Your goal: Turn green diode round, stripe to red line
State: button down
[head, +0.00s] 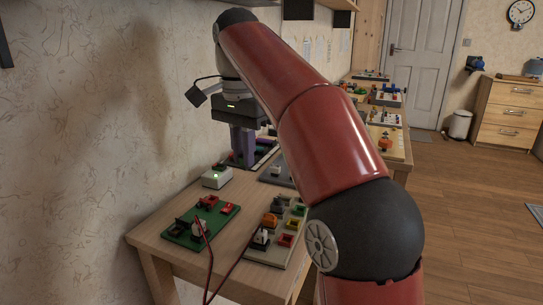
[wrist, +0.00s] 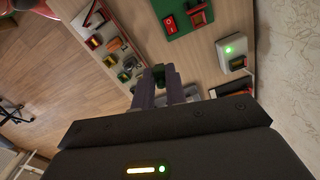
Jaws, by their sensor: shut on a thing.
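My gripper (head: 243,160) is at the far part of the near table, close to the wall, with its fingers pointing down over a dark board (head: 268,156). In the wrist view my gripper's fingers (wrist: 159,80) are shut on a small dark green piece, which looks like the green diode (wrist: 158,72). It sits between the fingertips. The fingers hide most of it, and I cannot make out its stripe. I cannot make out a red line in either view. In the head view the diode is too small to tell.
A white box with a green light (head: 217,176) stands nearer than my gripper. A green board (head: 201,222) with red parts lies at the front left. A pale tray (head: 277,232) with several coloured parts lies at the front right. Red and dark cables cross the front edge. The wall is close on the left.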

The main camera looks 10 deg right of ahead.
jog(key=d+f+m, duration=0.2)
jog(key=d+m, duration=0.6)
jog(key=m, duration=0.6)
jog(key=shift+m, duration=0.3)
jog(key=shift+w+a+f+b, duration=0.1)
jog(key=shift+f+b, duration=0.3)
jog(key=shift+f, duration=0.85)
jog(key=shift+w+f+b, duration=0.1)
jog(key=shift+f+b, duration=0.25)
jog(key=shift+f, duration=0.9)
jog(key=shift+p, duration=0.6)
jog(key=shift+f+b, duration=0.6)
jog(key=shift+f, duration=0.25)
jog(key=c, duration=1.3)
grip_release()
jog(key=shift+c, duration=0.2)
